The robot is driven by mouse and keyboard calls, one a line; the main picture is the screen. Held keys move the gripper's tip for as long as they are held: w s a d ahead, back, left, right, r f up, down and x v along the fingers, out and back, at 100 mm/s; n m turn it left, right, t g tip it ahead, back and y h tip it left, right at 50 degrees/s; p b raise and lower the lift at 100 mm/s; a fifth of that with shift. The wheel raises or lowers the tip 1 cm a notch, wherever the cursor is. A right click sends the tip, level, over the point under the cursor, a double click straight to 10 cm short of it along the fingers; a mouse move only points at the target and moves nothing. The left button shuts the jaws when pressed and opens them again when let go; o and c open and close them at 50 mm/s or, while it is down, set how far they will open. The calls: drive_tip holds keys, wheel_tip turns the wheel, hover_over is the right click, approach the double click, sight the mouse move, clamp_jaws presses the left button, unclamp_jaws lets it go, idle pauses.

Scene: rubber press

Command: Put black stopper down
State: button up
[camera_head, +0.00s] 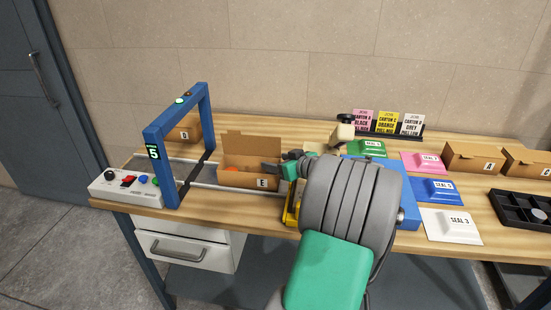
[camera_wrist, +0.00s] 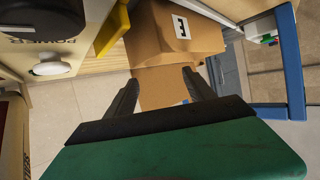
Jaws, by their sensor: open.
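I cannot make out a black stopper in either view. My gripper (camera_head: 272,168) is at the right side of the open carton E (camera_head: 262,183), near its rim. In the wrist view, the fingers of my gripper (camera_wrist: 160,80) stand apart with nothing visible between them except the brown cardboard of carton E (camera_wrist: 205,38) behind. An orange item (camera_head: 232,169) shows inside the carton at its left; the rest of the inside is hidden. My arm covers the area right of the carton.
A blue arch (camera_head: 163,165) stands over the rails left of the carton, with a control box (camera_head: 125,188) beside it. Seal cards, including white SEAL 3 (camera_head: 450,226), and carton A (camera_head: 472,158) lie to the right. A black divided tray (camera_head: 520,208) sits far right.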

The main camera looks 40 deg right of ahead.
drive_tip(key=d+b+v, duration=0.1)
drive_tip(key=v, duration=1)
drive_tip(key=w+a+f+n+g+y, duration=0.1)
drive_tip(key=w+a+f+g, duration=0.15)
drive_tip(key=a, duration=0.65)
drive_tip(key=w+a+f+n+g+y, duration=0.15)
drive_tip(key=w+a, duration=0.25)
drive_tip(key=a, duration=0.5)
drive_tip(key=s+a+f+g, duration=0.3)
drive_tip(key=s+a, duration=0.3)
drive_tip(key=a, duration=0.3)
drive_tip(key=s+a+f+m+g+h, duration=0.1)
drive_tip(key=s+a+f+g, duration=0.2)
drive_tip(key=s+a, duration=0.3)
drive_tip(key=a, duration=0.4)
drive_tip(key=shift+a, duration=0.25)
